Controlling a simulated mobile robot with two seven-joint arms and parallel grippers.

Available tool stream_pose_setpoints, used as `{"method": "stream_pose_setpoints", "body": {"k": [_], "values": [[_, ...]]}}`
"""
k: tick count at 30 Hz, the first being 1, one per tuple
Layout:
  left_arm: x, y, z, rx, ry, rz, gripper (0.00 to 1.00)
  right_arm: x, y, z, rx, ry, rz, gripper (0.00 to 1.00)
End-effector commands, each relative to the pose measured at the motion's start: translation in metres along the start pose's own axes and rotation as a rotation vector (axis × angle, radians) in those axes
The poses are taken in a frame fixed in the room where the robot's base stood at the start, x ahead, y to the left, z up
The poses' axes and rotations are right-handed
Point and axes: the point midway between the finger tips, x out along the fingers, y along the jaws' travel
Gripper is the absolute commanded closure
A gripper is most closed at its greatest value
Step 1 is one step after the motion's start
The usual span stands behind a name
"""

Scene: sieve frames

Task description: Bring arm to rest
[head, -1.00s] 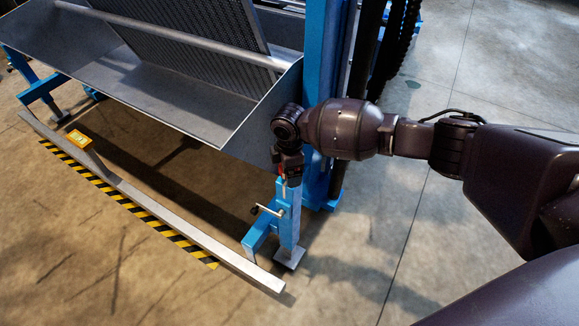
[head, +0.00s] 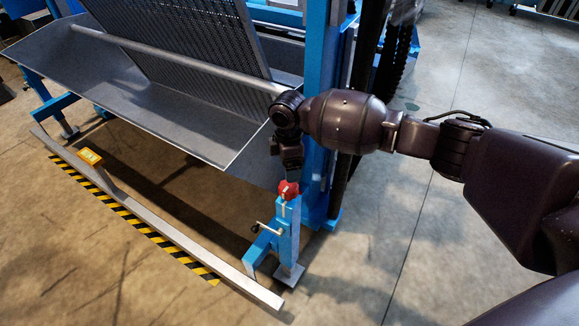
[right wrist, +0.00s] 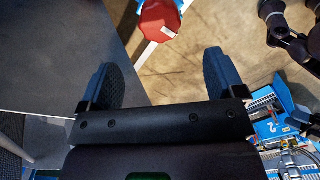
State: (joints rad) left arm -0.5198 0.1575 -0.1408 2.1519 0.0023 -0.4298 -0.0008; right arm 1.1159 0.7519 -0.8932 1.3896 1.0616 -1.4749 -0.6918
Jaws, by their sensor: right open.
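My right arm comes in from the right in the head view, and its dark gripper (head: 291,165) points down just above a red knob (head: 288,190). The knob sits on top of a blue post with a small crank handle (head: 266,229). In the right wrist view my right gripper (right wrist: 165,75) has its two fingers wide apart with nothing between them. The red knob (right wrist: 159,19) shows beyond the fingertips there, apart from them.
A grey metal trough (head: 170,112) with a perforated sieve plate (head: 195,45) lies left of the gripper. A blue upright (head: 320,110) stands close behind it. A metal bar (head: 165,222) and a yellow-black floor strip (head: 150,235) run in front. Floor at right is open.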

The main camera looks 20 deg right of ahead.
Motion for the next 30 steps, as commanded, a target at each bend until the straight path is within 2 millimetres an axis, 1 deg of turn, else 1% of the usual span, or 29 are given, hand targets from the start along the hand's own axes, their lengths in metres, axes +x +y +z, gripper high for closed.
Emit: {"method": "stream_pose_setpoints", "body": {"k": [15,17,19,21,23,27,30], "values": [[0.001,-0.002,-0.002,0.001,0.003,-0.004,0.57,0.001,0.0,0.0,0.013,0.001,0.0,0.12],[0.001,-0.002,-0.003,0.001,0.005,-0.004,0.57,0.0,0.002,-0.003,0.042,0.017,0.013,0.12],[0.001,-0.002,-0.004,0.001,0.007,-0.004,0.57,0.0,0.01,-0.007,0.084,0.043,0.06,0.12],[0.0,-0.002,-0.005,0.001,0.011,-0.004,0.57,-0.004,0.019,-0.015,0.113,0.077,0.132,0.12],[0.0,-0.002,-0.005,0.001,0.013,-0.004,0.57,-0.013,0.029,-0.024,0.134,0.12,0.205,0.12],[0.002,-0.002,-0.002,0.001,0.01,-0.004,0.57,-0.043,0.047,-0.054,0.161,0.246,0.362,0.12],[0.002,-0.002,0.001,0.001,0.004,-0.004,0.57,-0.06,0.049,-0.075,0.177,0.348,0.451,0.12]]}}
